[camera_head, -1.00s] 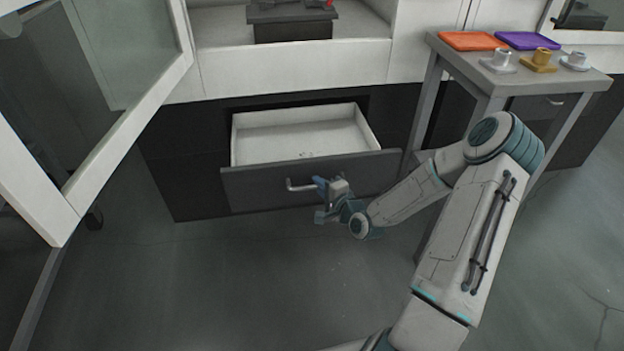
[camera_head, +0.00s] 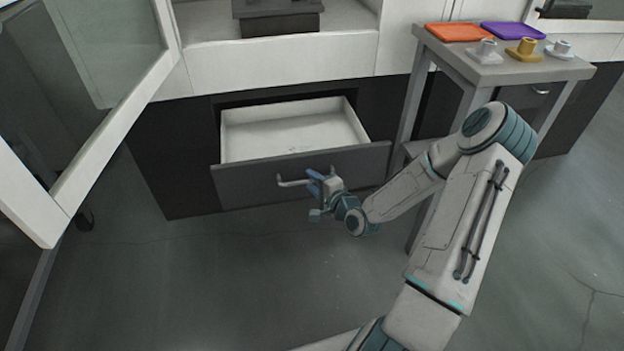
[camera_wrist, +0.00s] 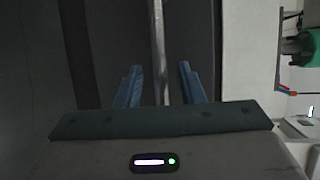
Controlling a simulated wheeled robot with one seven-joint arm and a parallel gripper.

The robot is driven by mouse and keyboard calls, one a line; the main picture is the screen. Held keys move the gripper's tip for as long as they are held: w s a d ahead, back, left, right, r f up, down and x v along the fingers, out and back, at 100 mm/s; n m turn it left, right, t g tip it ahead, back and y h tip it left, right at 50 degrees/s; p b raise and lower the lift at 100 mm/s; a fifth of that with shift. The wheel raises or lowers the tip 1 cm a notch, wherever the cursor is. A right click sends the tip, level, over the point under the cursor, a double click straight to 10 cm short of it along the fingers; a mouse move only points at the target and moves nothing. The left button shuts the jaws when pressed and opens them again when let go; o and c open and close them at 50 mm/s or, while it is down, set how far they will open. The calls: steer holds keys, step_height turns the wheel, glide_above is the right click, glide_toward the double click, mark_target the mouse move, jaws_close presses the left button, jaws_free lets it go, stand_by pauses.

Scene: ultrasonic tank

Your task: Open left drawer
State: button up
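The left drawer (camera_head: 245,186) has a dark grey front and a white inside, and stands pulled out of the dark lower cabinet. It is empty apart from faint marks on its floor. Its bar handle (camera_head: 291,183) is silvery and sits on the front. My gripper (camera_head: 316,182) is at the right part of this handle. In the wrist view my gripper (camera_wrist: 162,85) has its two blue fingers apart, with the handle bar (camera_wrist: 158,40) running between them. A gap shows on each side of the bar, so the fingers are around it without gripping it.
An open glazed door with a white frame (camera_head: 118,130) hangs at the left. A grey side table (camera_head: 480,73) at the right bears orange (camera_head: 459,32) and purple (camera_head: 512,31) trays and several small fittings. The floor before the drawer is clear.

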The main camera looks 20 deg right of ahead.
steer(key=p+v, duration=0.2)
steer(key=v, duration=1)
steer(key=shift+d+p, duration=0.15)
steer(key=shift+p, duration=0.15)
steer(key=shift+s, duration=0.15)
steer(key=s+r+n+g+h+p, duration=0.25)
steer(key=r+n+g+p, duration=0.45)
steer(key=r, duration=0.5)
steer(key=s+r+n+g+h+p, duration=0.1)
steer(key=r+n+g+h+p, duration=0.25)
steer(key=r+p, duration=0.7)
steer(key=s+a+r+n+g+p, duration=0.1)
steer(key=s+a+r+p, duration=0.3)
steer(key=r, duration=0.8)
steer(key=s+a+r+n+y+p, duration=0.1)
steer(key=s+a+r+n+p, duration=0.2)
steer(key=s+r, duration=0.6)
step_height(320, 180, up, 4)
steer(key=shift+s+a+g+p, duration=0.2)
steer(key=shift+a+g+p, duration=0.15)
steer(key=shift+a+p, duration=0.65)
